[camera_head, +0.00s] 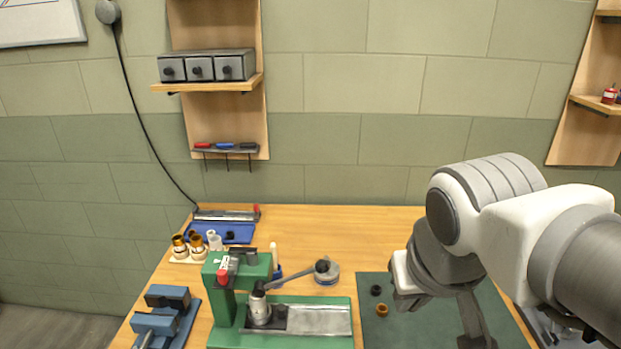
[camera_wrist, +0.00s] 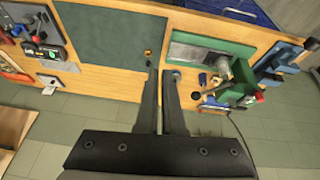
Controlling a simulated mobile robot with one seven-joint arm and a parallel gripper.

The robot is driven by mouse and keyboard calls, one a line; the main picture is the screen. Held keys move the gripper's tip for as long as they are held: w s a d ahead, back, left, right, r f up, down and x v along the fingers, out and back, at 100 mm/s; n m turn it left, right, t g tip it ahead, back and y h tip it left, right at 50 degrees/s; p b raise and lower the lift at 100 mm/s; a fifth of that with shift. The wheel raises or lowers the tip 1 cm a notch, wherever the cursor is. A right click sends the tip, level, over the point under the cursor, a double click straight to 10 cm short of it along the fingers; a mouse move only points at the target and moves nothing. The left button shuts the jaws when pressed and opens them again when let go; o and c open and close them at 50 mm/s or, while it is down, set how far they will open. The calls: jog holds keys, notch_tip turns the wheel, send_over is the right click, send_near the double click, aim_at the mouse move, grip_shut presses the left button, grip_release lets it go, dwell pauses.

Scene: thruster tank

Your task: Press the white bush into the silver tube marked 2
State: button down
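Small white pieces (camera_head: 213,239) stand at the back left of the bench; one may be the white bush, but they are too small to tell. Brass-coloured tubes with dark openings (camera_head: 188,245) stand beside them. A silver cylinder (camera_head: 260,308) sits under the arm of the green press (camera_head: 221,313); I cannot tell whether it is the tube, and no number is readable. My gripper (camera_head: 478,340) is on the right above the dark green mat, far from these pieces.
A black ring (camera_head: 375,290) and a brass ring (camera_head: 382,310) lie on the green mat (camera_head: 420,325). A blue vise (camera_head: 165,315) is left of the press. A grey round base (camera_head: 328,272) stands behind the press. The mat's right part is clear.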

jog(key=w+a+r+n+t+h, duration=0.1)
jog(key=w+a+r+h, duration=0.1)
jog(key=w+a, duration=0.55)
jog(key=w+a+r+t+h, duration=0.1)
jog(key=w+a+r+h, duration=0.2)
jog(key=a, duration=0.8)
jog(key=x, duration=1)
jog(key=shift+w+a+p, duration=0.1)
jog(key=shift+a+p, duration=0.1)
jog(key=shift+p, duration=0.15)
jog(key=shift+y, duration=0.3)
jog(key=shift+s+d+f, duration=0.1)
jog(key=shift+d+f, duration=0.2)
jog(key=shift+f, duration=0.3)
jog(key=shift+s+d+f, duration=0.1)
jog(key=shift+d+f, duration=0.25)
jog(key=shift+f, duration=0.3)
jog(key=shift+s+d+f, duration=0.1)
jog(key=shift+d+f, duration=0.2)
jog(key=shift+f, duration=0.3)
jog(key=shift+f, duration=0.1)
